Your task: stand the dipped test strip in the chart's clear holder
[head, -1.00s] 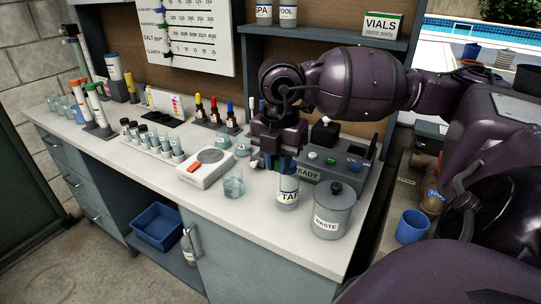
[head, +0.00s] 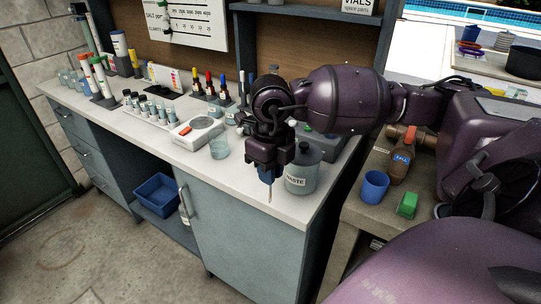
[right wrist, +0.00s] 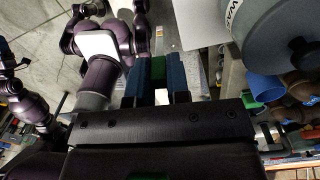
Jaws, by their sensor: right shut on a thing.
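My right gripper (head: 268,178) hangs near the front edge of the bench, left of the waste jar (head: 300,172). It is shut on the thin pale test strip (head: 270,194), which points straight down and is clear of the bench top. In the right wrist view the blue fingers (right wrist: 156,82) close on a part with a green face. The colour chart (head: 175,78) stands at the back left of the bench. Its clear holder is too small to make out. My left gripper is not in view.
Several vials in a rack (head: 150,108), a white device with an orange button (head: 198,133) and a glass beaker (head: 219,147) stand between gripper and chart. Dropper bottles (head: 210,87) stand behind. A blue cup (head: 374,186) and green block (head: 408,205) are on the right counter.

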